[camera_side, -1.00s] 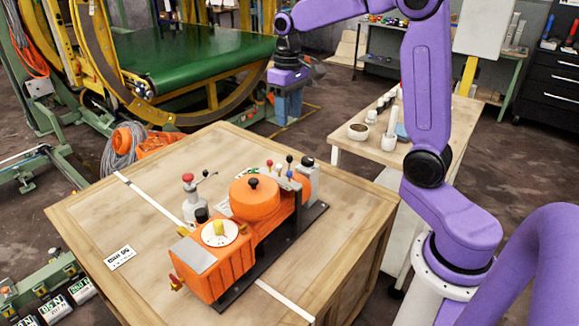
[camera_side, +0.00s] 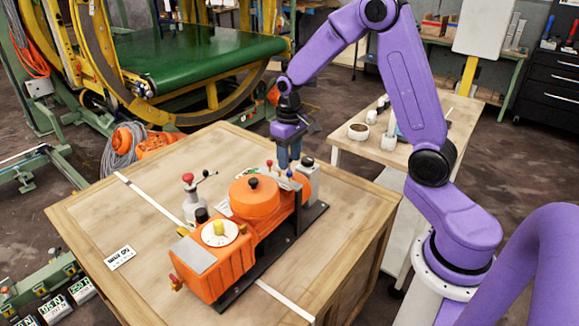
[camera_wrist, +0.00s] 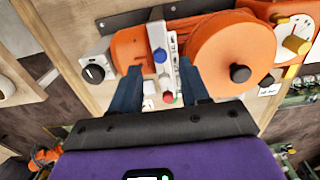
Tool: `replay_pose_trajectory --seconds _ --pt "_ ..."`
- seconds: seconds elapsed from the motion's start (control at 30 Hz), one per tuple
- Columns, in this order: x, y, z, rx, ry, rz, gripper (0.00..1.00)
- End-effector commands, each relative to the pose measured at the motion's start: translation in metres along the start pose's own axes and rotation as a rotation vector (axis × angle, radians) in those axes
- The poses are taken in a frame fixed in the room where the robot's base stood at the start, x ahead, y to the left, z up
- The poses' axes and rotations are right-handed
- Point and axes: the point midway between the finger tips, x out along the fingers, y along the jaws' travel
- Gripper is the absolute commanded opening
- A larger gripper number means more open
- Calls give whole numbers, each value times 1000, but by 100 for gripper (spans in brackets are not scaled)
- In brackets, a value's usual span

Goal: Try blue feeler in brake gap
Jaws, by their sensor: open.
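The blue-knobbed feeler (camera_wrist: 160,55) stands in a pale rack (camera_wrist: 157,38) beside feelers with white (camera_wrist: 163,81) and red (camera_wrist: 168,97) knobs. My gripper (camera_wrist: 160,68) is open above the rack, its two fingers on either side of the row of knobs in the wrist view. Nothing is held between them. In the side view my gripper (camera_side: 289,164) is pointing down over the far end of the orange machine, and its fingers partly cover the knobs. The orange brake drum (camera_side: 254,197) with a black knob stands in front of the rack. I cannot make out the brake gap.
An orange housing (camera_side: 215,265) with a white dial (camera_side: 219,233) and yellow knob stands at the machine's near end. A red-topped lever device (camera_side: 190,200) stands to the left. The wooden crate top (camera_side: 125,215) is mostly clear at the left.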

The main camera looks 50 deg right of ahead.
Motion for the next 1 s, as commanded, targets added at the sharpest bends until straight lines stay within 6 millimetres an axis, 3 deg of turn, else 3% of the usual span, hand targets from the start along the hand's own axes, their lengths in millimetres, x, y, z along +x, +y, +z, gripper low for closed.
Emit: replay_pose_trajectory --seconds 0.23,0.63,0.8,1.0 --pt "30 0 0 1 -2 0 46" --pt "37 0 0 1 1 0 46" --pt "37 0 0 1 0 0 0" --pt "35 0 0 1 1 0 0"
